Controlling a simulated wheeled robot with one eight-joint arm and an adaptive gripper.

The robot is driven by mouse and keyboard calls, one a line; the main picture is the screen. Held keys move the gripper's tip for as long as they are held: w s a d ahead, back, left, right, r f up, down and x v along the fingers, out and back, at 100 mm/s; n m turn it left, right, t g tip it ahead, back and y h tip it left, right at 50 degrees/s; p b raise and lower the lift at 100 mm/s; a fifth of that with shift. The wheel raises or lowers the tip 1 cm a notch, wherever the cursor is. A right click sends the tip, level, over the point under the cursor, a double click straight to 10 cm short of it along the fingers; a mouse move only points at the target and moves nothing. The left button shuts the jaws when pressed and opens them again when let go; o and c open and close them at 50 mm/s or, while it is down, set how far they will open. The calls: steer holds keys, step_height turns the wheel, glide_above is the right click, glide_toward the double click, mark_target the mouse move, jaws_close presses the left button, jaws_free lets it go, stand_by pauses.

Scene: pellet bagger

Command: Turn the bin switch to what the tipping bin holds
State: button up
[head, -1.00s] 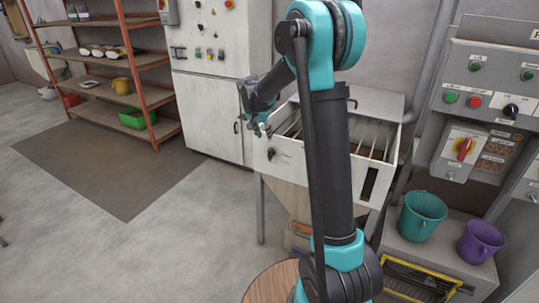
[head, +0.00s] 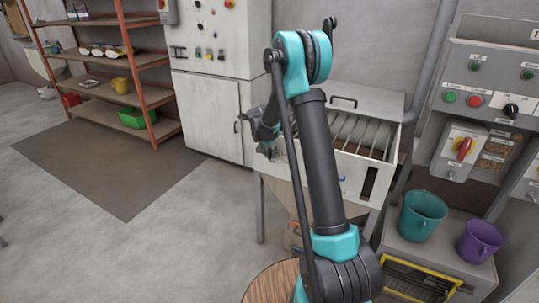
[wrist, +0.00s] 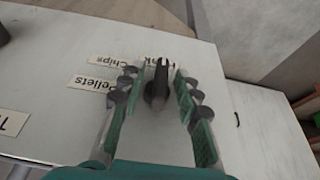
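The tipping bin (head: 352,170) is a pale metal hopper with a slatted top, in the middle of the head view. My gripper (head: 268,152) is at the left of its front face, hiding the bin switch there. In the wrist view the switch is a black knob (wrist: 158,88) between the two fingers of my gripper (wrist: 156,76). The fingers are open, with gaps visible on both sides. Upside-down labels beside the knob read "Pellets" (wrist: 92,88) and "Chips" (wrist: 110,62). A third label (wrist: 168,62) is partly covered by the knob. The bin's contents cannot be made out.
A white cabinet (head: 212,115) and shelves (head: 150,99) are behind left. The floor at left is clear.

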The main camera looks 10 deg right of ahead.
jaws_close()
stand_by(0.3)
steer(key=shift+w, duration=0.15)
steer(key=shift+w+a+n+g+h, duration=0.1)
steer(key=shift+n+g+h, duration=0.2)
steer(key=shift+g+h, duration=0.5)
steer(key=shift+w+g+h, duration=0.1)
steer(key=shift+g+h, duration=0.5)
steer(key=shift+h, duration=0.6)
steer(key=n+g+h, duration=0.1)
steer(key=g+h, duration=0.1)
steer(key=h, duration=0.2)
steer(key=shift+n+g, duration=0.3)
